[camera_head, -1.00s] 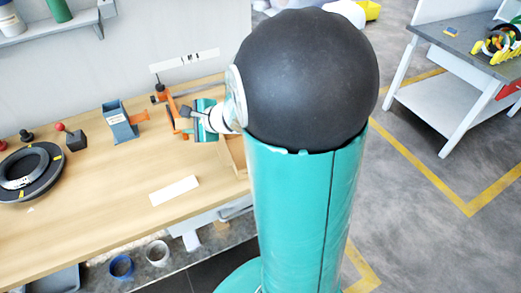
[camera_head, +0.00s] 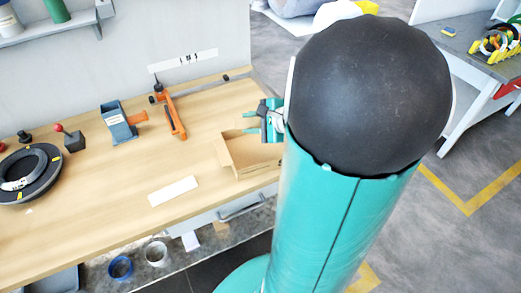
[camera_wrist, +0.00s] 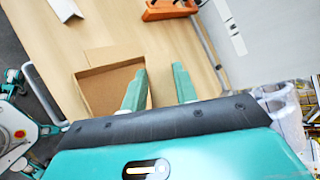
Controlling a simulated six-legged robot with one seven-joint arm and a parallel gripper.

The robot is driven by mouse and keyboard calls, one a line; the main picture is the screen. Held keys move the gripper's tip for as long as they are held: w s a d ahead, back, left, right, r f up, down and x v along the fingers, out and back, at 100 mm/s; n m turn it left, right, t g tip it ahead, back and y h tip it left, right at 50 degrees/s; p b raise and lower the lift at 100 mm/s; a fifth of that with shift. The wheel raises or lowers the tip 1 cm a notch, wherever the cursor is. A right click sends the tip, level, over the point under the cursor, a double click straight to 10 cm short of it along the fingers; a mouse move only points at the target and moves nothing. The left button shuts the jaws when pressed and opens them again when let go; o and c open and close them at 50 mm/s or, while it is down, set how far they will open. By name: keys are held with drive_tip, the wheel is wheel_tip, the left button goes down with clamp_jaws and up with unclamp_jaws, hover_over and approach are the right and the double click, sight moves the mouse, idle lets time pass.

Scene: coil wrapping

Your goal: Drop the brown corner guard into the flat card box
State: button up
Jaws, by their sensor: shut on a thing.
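The flat card box (camera_head: 258,173) is an open tan tray at the right end of the wooden bench. It also shows in the wrist view (camera_wrist: 98,92), left of my fingers. My gripper (camera_head: 262,122) is above the back right part of the box, partly hidden by my own arm. In the wrist view its two teal fingers (camera_wrist: 158,88) stand apart, the left one overlapping the box's right edge. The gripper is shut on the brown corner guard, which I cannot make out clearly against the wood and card.
An orange clamp (camera_head: 173,112) and a blue-grey holder (camera_head: 117,124) stand left of the box. A black ring coil (camera_head: 28,172) is at the far left.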

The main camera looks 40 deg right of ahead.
drive_tip(key=shift+f, duration=1.9)
drive_tip(key=o, duration=1)
drive_tip(key=v, duration=1.3)
drive_tip(key=shift+s+r, duration=0.2)
drive_tip(key=shift+s, duration=0.15)
